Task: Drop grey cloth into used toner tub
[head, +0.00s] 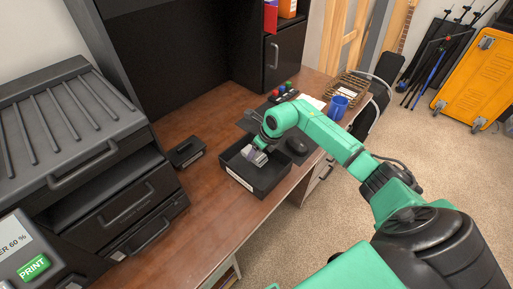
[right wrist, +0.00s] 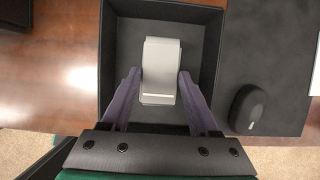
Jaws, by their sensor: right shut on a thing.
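The grey cloth (head: 256,158) looks like a small folded pale-grey block. In the right wrist view the cloth (right wrist: 161,65) sits between the two purple-grey fingers of my right gripper (right wrist: 160,86), which is shut on it. The used toner tub (head: 264,190) is an open black box with a white label on its front, standing on the wooden desk. It also shows in the right wrist view (right wrist: 213,60). My right gripper points down over the tub's opening with the cloth inside its outline from above. The cloth's exact height above the tub floor is unclear. My left gripper is not in view.
A large dark printer (head: 65,115) stands at left, with a small black box (head: 187,152) on the desk beside it. A black mouse (head: 297,146) lies on a dark mat right of the tub. A blue mug (head: 338,107) stands farther right. Bare desk lies in front-left of the tub.

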